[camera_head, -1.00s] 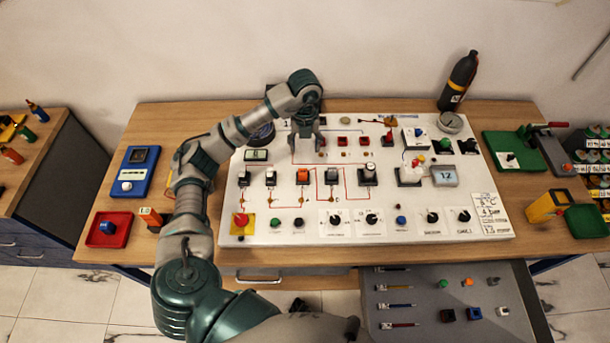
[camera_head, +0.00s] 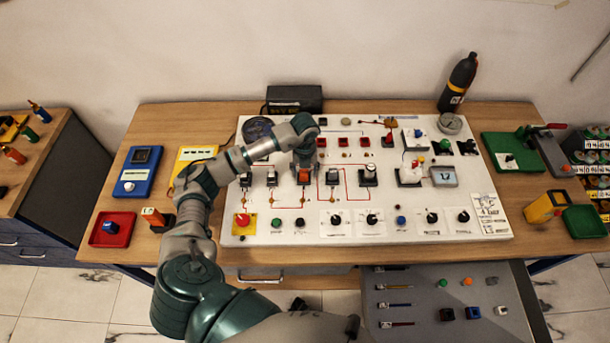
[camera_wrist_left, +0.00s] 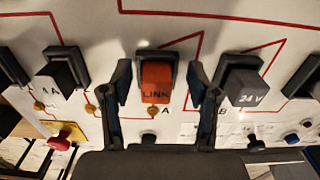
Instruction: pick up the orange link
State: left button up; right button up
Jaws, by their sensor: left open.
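The orange link (camera_head: 304,177) is a small orange block seated in a dark socket on the white panel (camera_head: 287,238). In the left wrist view the orange link (camera_wrist_left: 156,84) shows the word "LINK" and lies between the two fingers. My left gripper (camera_head: 303,168) is above the link in the head view. In the left wrist view my left gripper (camera_wrist_left: 163,90) is open, with one finger on each side of the link and a visible gap to each. I cannot tell how far the fingertips are above the panel. My right gripper is not in view.
A red emergency knob (camera_head: 242,219) sits at the panel's lower left. An open drawer (camera_head: 440,285) juts out at the front right.

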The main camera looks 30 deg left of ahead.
aim_at(304, 170)
pick_arm(q)
jog(key=shift+a, duration=0.2)
jog(key=c, duration=0.3)
jog(key=shift+a, duration=0.15)
jog(key=c, duration=0.8)
jog(key=shift+c, duration=0.2)
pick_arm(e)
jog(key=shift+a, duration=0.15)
pick_arm(q)
jog(key=shift+d, duration=0.2)
